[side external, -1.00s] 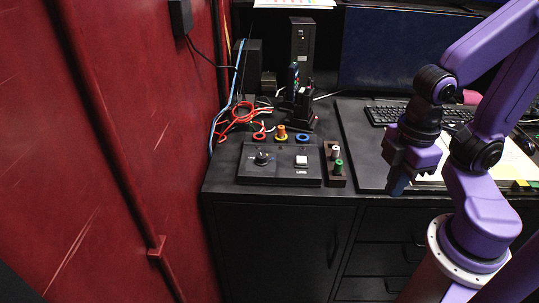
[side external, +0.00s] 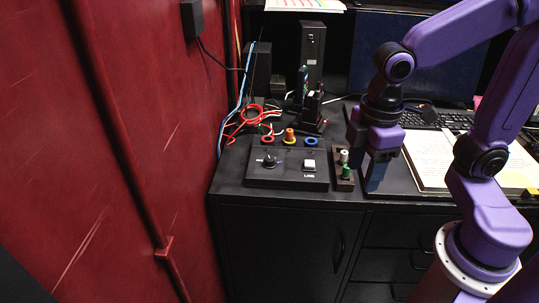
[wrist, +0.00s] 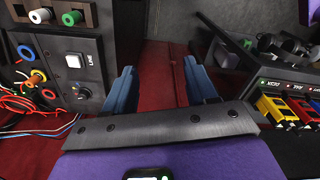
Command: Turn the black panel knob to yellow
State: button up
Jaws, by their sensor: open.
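The black panel (side external: 262,181) lies on the dark cabinet top in the side external view. Its black knob (side external: 269,161) with a light pointer mark is on the left half, and a white square button (side external: 309,164) is on the right, above the word LINE. Behind it lie a red ring (side external: 267,140), a yellow ring with an orange peg (side external: 290,137) and a blue ring (side external: 311,141). My gripper (side external: 376,176) is open and empty, right of the panel and apart from it. In the wrist view, the open fingers (wrist: 160,88) show nothing between them; the panel (wrist: 65,48) is left of them.
A dark holder (side external: 344,184) with a white and a green peg stands between the panel and my gripper. Red and blue cables (side external: 243,122) lie behind left, near the red wall (side external: 120,130). Black boxes stand behind. An open book (side external: 428,160) and a keyboard are at right.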

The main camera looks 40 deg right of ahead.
jog(key=w+a+r, duration=0.2)
jog(key=w, duration=0.5)
jog(key=w+a+r, duration=0.1)
jog(key=w, duration=0.6)
send_over(269, 159)
notch_tip(269, 159, down, 16)
jog(key=shift+d, duration=0.1)
jog(key=c, duration=1.1)
